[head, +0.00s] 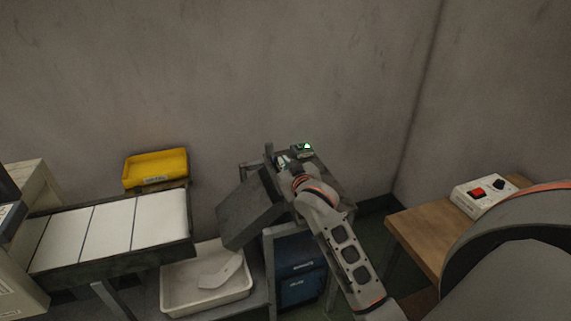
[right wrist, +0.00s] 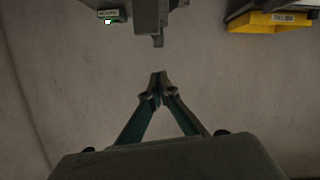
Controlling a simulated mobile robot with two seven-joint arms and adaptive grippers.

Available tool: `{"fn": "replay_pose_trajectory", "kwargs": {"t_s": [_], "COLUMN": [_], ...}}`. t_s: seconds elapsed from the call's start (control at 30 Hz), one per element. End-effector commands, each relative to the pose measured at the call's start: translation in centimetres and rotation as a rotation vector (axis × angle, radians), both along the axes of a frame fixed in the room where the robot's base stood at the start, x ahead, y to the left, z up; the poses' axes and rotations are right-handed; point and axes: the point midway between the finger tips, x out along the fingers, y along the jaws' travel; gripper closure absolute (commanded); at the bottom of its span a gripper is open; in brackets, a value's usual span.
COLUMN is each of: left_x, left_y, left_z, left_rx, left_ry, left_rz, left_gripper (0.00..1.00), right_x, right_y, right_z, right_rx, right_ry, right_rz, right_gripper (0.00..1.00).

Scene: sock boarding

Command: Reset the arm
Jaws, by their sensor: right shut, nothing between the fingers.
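My right arm reaches in from the lower right of the head view. Its gripper (head: 283,161) is over the grey metal stand (head: 345,192) near the back wall, at the upper end of a tilted dark grey chute (head: 248,210). In the right wrist view the two fingers of the right gripper (right wrist: 158,78) meet at their tips, with nothing between them. A small box with a lit green indicator (head: 307,147) is just right of the gripper in the head view; it also shows in the right wrist view (right wrist: 112,18). My left gripper is not in view.
A conveyor with white panels (head: 110,232) stands at left, with a yellow bin (head: 155,168) behind it. A white tub (head: 207,280) sits below the chute. A wooden table (head: 425,235) at right holds a switch box (head: 484,196).

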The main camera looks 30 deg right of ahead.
Motion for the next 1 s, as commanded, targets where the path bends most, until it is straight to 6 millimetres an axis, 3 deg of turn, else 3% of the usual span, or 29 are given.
{"fn": "replay_pose_trajectory", "kwargs": {"t_s": [0.27, 0.37, 0.47, 0.67, 0.8, 1.0], "left_x": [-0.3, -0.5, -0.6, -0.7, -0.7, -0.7], "left_y": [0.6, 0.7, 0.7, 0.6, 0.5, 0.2], "left_z": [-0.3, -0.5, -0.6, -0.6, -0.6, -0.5], "left_rx": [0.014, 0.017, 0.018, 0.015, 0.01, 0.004], "left_ry": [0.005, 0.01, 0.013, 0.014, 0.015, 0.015], "left_rz": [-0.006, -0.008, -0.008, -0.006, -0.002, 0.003], "left_gripper": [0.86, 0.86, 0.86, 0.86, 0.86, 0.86], "right_x": [-0.7, -1.1, -2.4, -8.4, -14.6, -24.2], "right_y": [0.2, 0.6, 1.9, 6.6, 10.2, 14.9], "right_z": [0.2, -0.8, -3.9, -13.7, -20.3, -27.3], "right_rx": [-0.001, -0.004, -0.013, -0.027, -0.019, 0.018], "right_ry": [0.0, 0.013, 0.048, 0.159, 0.239, 0.336], "right_rz": [0.0, 0.011, 0.046, 0.174, 0.269, 0.382], "right_gripper": [1.0, 1.0, 1.0, 1.0, 1.0, 1.0]}}
